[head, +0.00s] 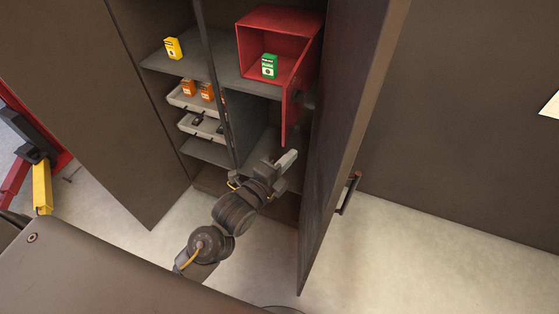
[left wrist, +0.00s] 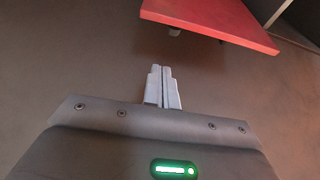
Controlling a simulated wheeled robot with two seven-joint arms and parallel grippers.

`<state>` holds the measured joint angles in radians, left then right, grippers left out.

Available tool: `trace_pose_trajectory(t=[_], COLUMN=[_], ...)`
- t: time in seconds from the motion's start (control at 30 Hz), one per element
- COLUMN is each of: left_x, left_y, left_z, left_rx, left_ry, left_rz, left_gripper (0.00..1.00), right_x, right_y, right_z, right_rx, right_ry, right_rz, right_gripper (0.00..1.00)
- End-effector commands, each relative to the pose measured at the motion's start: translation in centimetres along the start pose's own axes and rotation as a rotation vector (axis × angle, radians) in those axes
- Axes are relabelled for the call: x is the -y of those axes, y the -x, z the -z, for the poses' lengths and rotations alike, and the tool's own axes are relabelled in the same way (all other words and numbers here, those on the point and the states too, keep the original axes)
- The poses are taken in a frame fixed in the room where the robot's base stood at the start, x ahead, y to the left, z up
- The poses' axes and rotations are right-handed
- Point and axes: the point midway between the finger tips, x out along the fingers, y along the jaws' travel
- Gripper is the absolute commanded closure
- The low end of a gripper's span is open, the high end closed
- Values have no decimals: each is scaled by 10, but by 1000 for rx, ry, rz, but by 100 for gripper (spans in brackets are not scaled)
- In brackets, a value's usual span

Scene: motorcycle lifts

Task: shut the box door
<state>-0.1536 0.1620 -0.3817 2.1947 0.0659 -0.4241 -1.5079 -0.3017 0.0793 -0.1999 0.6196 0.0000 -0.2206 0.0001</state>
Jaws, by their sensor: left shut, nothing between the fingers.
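A red box (head: 279,18) stands on the upper cabinet shelf at the right, its front open. Its red door (head: 297,103) is swung out toward me on the right side, near the open cabinet door. A green carton (head: 269,66) stands inside the box. My left gripper (head: 286,160) is shut and empty, in front of the cabinet and a little below the red door in the picture, apart from it. In the left wrist view the shut fingers (left wrist: 162,88) point toward a dark surface, and a red panel (left wrist: 215,20), likely the door, lies beyond them. My right gripper is out of view.
A tall brown cabinet door (head: 345,130) stands open at the right, with a bar handle (head: 349,192). A yellow carton (head: 173,48) and grey trays (head: 190,103) with orange cartons are on the left shelves. A dark upright (head: 215,80) divides the view of the shelves.

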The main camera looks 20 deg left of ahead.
Motion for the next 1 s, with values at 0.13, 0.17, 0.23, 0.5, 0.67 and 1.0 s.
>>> trace_pose_trajectory(t=[0.13, 0.17, 0.23, 0.5, 0.67, 1.0], left_x=[4, 4, 4, 2, 0, -1], left_y=[-33, -39, -52, -42, -39, -39], left_z=[0, 0, 0, -31, -37, -38], left_rx=[1, 1, 1, 0, 1, 0], left_ry=[1, 1, 2, -1, 0, 0], left_rz=[0, 0, 0, -2, -1, -1], left_gripper=[100, 100, 100, 100, 100, 100], right_x=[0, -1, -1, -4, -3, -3], right_y=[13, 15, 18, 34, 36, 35], right_z=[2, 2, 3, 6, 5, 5], right_rx=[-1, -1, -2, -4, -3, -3], right_ry=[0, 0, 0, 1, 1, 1], right_rz=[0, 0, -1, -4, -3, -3], right_gripper=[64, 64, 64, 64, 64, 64])
